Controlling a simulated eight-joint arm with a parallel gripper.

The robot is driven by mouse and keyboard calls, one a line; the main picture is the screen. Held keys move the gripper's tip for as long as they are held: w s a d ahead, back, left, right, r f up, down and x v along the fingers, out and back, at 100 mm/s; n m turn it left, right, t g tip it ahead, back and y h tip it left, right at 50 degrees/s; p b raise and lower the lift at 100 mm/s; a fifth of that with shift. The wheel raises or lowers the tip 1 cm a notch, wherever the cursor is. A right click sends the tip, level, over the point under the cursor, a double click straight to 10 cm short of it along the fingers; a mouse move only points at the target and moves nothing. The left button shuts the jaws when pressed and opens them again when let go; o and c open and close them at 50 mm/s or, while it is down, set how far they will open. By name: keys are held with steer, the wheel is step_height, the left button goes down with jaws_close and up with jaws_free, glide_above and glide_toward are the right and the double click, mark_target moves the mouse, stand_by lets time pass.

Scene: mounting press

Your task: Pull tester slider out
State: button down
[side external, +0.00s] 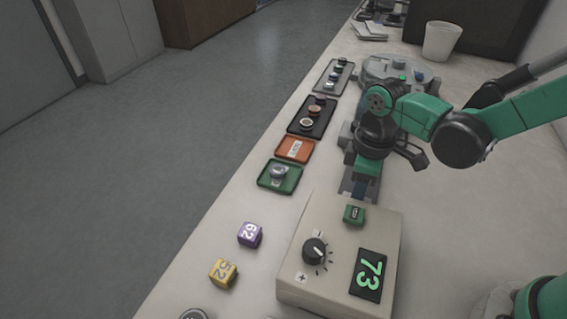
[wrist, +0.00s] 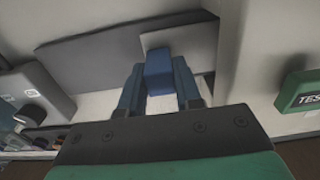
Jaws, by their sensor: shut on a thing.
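The tester (side external: 330,255) is a beige box with a black knob, a green display reading 73 and a green button block (side external: 354,214) on top. The button block also shows at the right of the wrist view (wrist: 302,92), lettered TEST in part. The slider's blue handle (wrist: 158,66) stands against a light grey plate (wrist: 195,42) over a darker grey strip in the wrist view. My gripper (wrist: 158,84) has its two blue fingers shut on this handle, one on each side. In the side view my gripper (side external: 364,187) points down just behind the tester, and hides most of the slider.
Left of the arm a row of trays runs along the bench: green (side external: 267,183), orange (side external: 287,157), black (side external: 300,129) and grey (side external: 323,84). A purple cube (side external: 250,234) and a yellow cube (side external: 223,272) sit left of the tester. A white bin (side external: 441,41) stands far back.

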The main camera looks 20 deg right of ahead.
stand_by(0.4)
steer(key=w+d, duration=0.8)
steer(key=shift+w+d, duration=0.3)
steer(key=c, duration=0.6)
jaws_free()
steer(key=shift+r, duration=2.8)
steer(key=shift+s, duration=0.1)
